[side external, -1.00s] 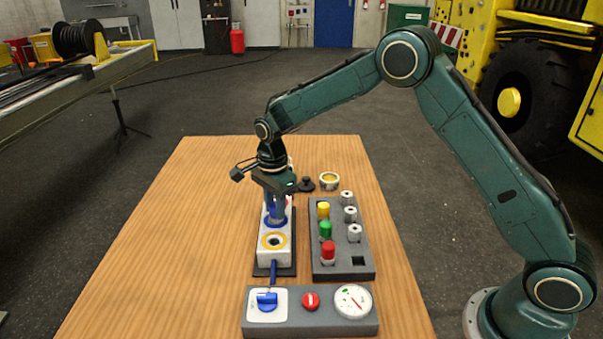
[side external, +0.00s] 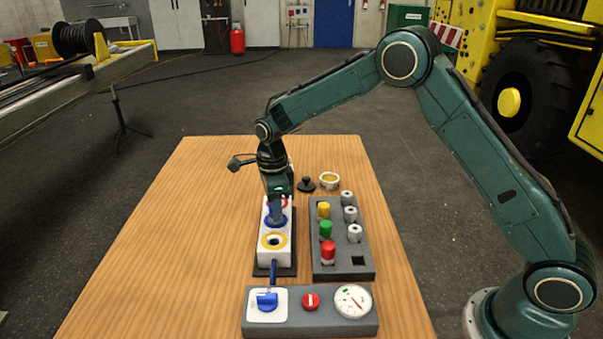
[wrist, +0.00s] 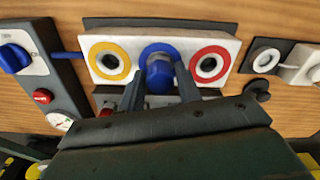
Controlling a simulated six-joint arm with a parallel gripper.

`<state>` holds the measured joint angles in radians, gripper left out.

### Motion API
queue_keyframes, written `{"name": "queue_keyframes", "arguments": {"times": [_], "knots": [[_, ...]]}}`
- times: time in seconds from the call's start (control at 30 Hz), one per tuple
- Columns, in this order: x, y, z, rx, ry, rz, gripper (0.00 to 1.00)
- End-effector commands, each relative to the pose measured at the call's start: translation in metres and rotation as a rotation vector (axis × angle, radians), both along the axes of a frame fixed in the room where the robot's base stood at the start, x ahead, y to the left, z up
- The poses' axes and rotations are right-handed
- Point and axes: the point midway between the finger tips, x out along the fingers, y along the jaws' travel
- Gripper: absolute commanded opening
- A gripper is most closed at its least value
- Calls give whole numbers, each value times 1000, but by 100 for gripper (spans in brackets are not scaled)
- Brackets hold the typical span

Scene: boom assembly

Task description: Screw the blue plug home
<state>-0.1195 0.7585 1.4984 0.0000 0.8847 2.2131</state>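The blue plug (wrist: 160,74) stands in the middle, blue-ringed port (wrist: 160,47) of the white block (wrist: 123,44), its hex head protruding. My gripper (wrist: 160,80) has one finger on each side of the plug's head, close against it, and looks shut on it. In the side view my gripper (side external: 278,218) points down over the block (side external: 268,256) and hides most of the plug. How deep the plug sits cannot be told. The yellow-ringed port (side external: 273,241) and the red-ringed port (wrist: 210,64) are open, on either side.
A grey tray (side external: 330,270) with yellow, green and red plugs and several grey fittings lies to the right. A panel (side external: 282,325) with a blue valve handle, red button and gauge (side external: 352,301) is in front. A black knob-like part (side external: 306,184) and a tape roll (side external: 329,180) lie behind the tray.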

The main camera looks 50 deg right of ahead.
Motion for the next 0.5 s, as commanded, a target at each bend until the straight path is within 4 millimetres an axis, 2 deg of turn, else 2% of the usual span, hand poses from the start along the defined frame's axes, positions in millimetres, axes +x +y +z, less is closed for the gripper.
{"name": "queue_keyframes", "arguments": {"times": [0.37,0.5], "knots": [[0,0,0,0,0,8,45],[0,0,0,0,0,61,45]]}}
